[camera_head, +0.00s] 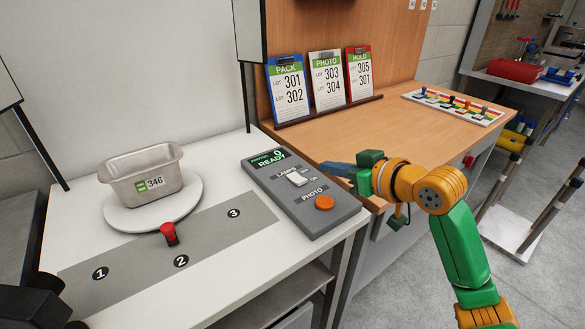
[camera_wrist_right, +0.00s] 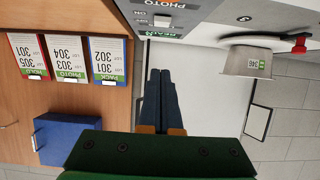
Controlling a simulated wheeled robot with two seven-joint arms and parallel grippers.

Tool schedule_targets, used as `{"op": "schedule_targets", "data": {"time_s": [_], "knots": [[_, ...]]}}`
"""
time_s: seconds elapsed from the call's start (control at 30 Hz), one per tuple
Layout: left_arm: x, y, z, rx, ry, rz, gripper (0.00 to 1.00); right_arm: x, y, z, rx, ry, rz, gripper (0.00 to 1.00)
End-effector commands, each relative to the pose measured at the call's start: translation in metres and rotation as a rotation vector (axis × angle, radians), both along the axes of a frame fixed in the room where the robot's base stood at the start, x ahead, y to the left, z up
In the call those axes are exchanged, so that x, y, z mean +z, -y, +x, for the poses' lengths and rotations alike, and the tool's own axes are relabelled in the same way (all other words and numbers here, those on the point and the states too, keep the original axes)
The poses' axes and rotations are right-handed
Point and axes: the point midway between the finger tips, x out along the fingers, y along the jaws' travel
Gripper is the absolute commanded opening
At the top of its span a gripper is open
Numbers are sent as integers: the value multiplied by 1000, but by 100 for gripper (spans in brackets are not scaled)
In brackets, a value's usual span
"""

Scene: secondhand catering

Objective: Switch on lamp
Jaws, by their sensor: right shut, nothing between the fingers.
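The grey control panel (camera_head: 302,198) lies at the right of the white table, with a green display reading READY. Its white LAMPS rocker switch (camera_head: 297,178) sits between ON marks and the PHOTO label; the switch also shows in the right wrist view (camera_wrist_right: 161,21). Which way it is tipped is hard to tell. An orange round button (camera_head: 324,202) is at the panel's near end. My right gripper (camera_head: 325,168) is shut and empty, its blue fingers pointing left near the panel's right edge, apart from the switch. In the wrist view its fingertips (camera_wrist_right: 160,73) point towards the panel.
A metal tub (camera_head: 128,184) labelled 346 stands on a round white plate (camera_head: 120,217), with a red-topped object (camera_head: 169,233) in front. Lot cards (camera_head: 327,80) stand on the wooden desk behind. A blue object (camera_wrist_right: 68,139) shows beside the cards in the wrist view.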

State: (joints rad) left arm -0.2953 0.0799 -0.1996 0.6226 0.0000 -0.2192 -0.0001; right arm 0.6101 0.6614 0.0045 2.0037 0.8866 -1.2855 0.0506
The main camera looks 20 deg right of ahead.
Motion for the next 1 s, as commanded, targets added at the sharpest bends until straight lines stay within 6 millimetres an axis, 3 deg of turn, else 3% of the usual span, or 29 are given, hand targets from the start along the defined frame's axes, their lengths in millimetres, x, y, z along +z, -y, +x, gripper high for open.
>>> {"op": "schedule_targets", "data": {"time_s": [0.27,0.43,0.8,1.0], "knots": [[0,0,-6,0,-11,1,50,0,0,1,-1,-1,2,0],[5,0,-6,0,-11,1,50,-6,-7,19,-1,-2,7,0],[17,0,-4,0,-9,1,50,-36,-33,89,-1,-3,3,0],[20,0,-4,-1,-8,1,50,-68,-30,84,-1,-4,2,0]]}}
